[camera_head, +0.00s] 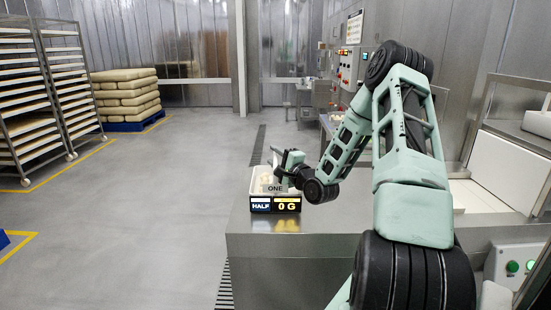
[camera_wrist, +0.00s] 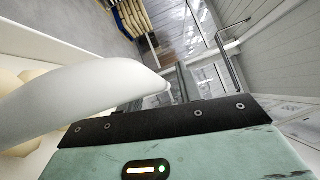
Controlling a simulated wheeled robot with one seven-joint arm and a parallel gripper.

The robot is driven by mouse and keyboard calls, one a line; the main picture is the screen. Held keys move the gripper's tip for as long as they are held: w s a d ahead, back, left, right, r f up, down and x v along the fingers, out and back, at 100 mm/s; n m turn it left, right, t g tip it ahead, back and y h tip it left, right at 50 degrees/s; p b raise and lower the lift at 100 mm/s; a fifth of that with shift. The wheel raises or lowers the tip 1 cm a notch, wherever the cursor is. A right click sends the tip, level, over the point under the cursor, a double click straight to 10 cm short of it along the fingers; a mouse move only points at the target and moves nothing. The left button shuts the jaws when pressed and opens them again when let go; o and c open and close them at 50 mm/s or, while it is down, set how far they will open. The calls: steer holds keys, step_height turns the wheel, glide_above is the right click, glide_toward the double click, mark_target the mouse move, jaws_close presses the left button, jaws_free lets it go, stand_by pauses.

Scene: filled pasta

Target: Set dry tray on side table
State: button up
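A white tray (camera_head: 258,186) with pale contents stands on the steel side surface, behind a small scale display. My gripper (camera_head: 283,168) is at the tray's right rear side, and its dark fingers overlap the tray in the head view. In the wrist view a thick white rounded rim (camera_wrist: 95,92) lies close against my gripper's dark edge. Pale yellow pieces (camera_wrist: 22,145) show at the far left beyond the rim. The fingertips are not clearly visible, so I cannot tell whether they are closed on the rim.
The display (camera_head: 276,204) reads HALF and 0 G, with a ONE label above it. The steel counter (camera_head: 300,245) is bare in front. Tray racks (camera_head: 30,110) and stacked sacks on a blue pallet (camera_head: 125,95) stand at the left. A control panel is on the back wall.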

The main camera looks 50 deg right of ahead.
steer(key=shift+r, duration=0.15)
steer(key=b+v, duration=0.2)
steer(key=v, duration=1)
